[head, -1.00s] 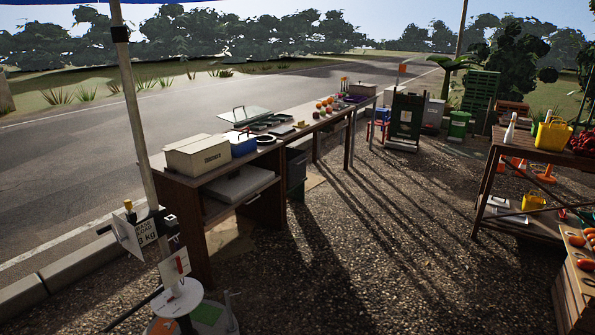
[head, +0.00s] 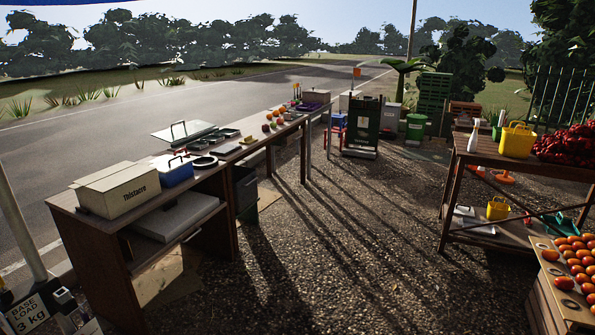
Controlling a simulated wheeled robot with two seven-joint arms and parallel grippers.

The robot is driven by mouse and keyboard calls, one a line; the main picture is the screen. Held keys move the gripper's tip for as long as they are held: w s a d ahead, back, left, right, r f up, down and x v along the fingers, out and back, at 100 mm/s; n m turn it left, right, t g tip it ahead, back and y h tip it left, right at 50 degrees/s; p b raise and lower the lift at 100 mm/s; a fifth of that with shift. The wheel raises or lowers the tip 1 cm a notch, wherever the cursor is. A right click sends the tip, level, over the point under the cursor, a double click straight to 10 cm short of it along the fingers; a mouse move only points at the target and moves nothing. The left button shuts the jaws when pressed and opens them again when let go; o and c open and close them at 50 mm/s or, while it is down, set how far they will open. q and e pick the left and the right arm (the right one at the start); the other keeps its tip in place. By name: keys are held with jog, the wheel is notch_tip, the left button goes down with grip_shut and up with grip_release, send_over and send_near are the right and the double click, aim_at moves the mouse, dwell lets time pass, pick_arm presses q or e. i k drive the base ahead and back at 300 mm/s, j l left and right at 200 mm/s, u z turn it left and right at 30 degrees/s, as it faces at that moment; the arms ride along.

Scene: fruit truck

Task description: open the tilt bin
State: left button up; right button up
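No bin is marked as the tilt bin, and I cannot tell which one it is. A tall dark green bin-like cabinet (head: 361,122) with a pale label stands upright on the gravel beyond the tables. Whether its front is open or shut is too small to tell. A dark bin-like box (head: 245,190) stands under the long table, partly hidden by the table's end. A smaller green tub (head: 416,128) stands to the right of the cabinet. Neither of my grippers shows in this view.
A wooden counter (head: 116,240) with a cream box (head: 117,190) and a blue box (head: 172,171) lines the left.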

aim_at(244, 180)
jog(key=i+z, duration=0.25)
jog(key=i, duration=1.7)
jog(key=i+u, duration=0.1)
jog(key=i, duration=1.1)
jog(key=i+l+u, duration=0.1)
jog(key=i, duration=1.1)
jog(key=l, duration=0.1)
